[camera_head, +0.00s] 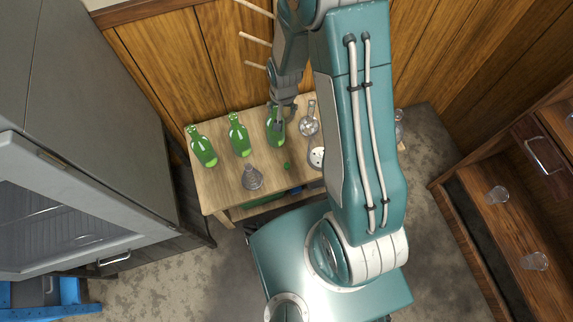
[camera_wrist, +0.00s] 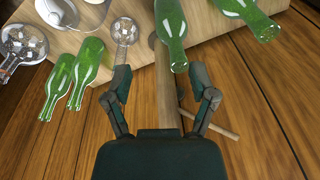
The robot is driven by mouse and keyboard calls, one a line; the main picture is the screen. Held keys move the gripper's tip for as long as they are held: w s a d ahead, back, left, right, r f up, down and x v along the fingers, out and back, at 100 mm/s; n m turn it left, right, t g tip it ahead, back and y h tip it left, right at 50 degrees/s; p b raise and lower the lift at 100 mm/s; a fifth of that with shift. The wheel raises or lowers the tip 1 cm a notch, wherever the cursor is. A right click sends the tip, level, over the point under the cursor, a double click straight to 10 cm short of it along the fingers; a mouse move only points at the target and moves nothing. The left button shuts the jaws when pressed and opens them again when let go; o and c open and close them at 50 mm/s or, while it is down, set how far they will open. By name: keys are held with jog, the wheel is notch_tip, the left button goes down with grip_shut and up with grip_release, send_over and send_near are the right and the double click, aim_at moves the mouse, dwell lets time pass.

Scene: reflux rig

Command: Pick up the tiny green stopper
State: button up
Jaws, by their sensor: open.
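The tiny green stopper (camera_head: 287,165) lies on the light wooden table near its front edge in the head view. I cannot make it out in the wrist view. My gripper (camera_head: 285,121) is over the back part of the table, farther back than the stopper and apart from it. It overlaps a green bottle (camera_head: 273,135) in the head view. In the wrist view my gripper (camera_wrist: 160,72) is open, with nothing between its fingers.
Two more green bottles (camera_head: 203,147) (camera_head: 239,136) stand at the left of the table (camera_head: 222,196). A glass flask (camera_head: 252,178) stands left of the stopper, and another (camera_head: 309,123) is behind it to the right. Wooden pegs (camera_head: 255,40) stick out from the wall.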

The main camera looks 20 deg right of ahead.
notch_tip(320, 180, down, 11)
jog(key=s+m+g, duration=0.1)
jog(key=s, duration=0.1)
jog(key=m, duration=0.1)
send_near(287, 166)
jog(key=shift+s+f+g, duration=0.2)
jog(key=shift+f+g, duration=0.1)
jog(key=shift+f, duration=0.05)
notch_tip(287, 166, down, 5)
jog(key=shift+f, duration=0.1)
jog(key=shift+w+f, duration=0.25)
jog(key=shift+f, duration=1.1)
jog(key=shift+w+f, duration=0.25)
jog(key=shift+f, duration=1.15)
jog(key=c, duration=0.9)
jog(key=shift+r, duration=0.1)
